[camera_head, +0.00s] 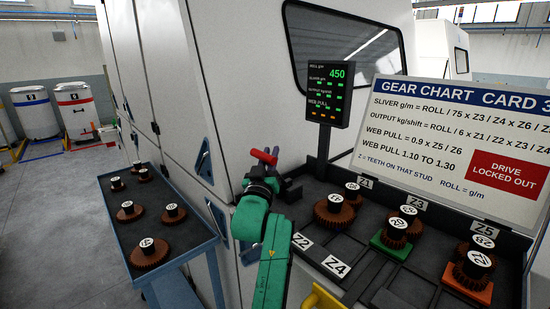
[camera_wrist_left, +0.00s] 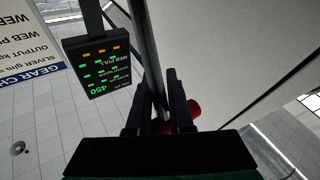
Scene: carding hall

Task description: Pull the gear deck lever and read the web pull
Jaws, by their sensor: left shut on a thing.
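The gear deck lever shows its red grip (camera_head: 264,157) beside the machine's white side, left of the display post. My left gripper (camera_head: 270,174) is at the lever, just below the red grip. In the left wrist view my left gripper (camera_wrist_left: 158,100) is shut around the lever's grey rod, and the red grip (camera_wrist_left: 193,109) shows behind one finger. The display (camera_head: 331,92) reads 450 at ROLL g/m. My right gripper is not in view.
The gear deck (camera_head: 345,257) carries several brown gears, a green plate (camera_head: 391,248) and an orange plate (camera_head: 466,287). The gear chart card (camera_head: 455,140) stands behind it, with a red DRIVE LOCKED OUT sign. A blue cart (camera_head: 180,209) with several gears stands left.

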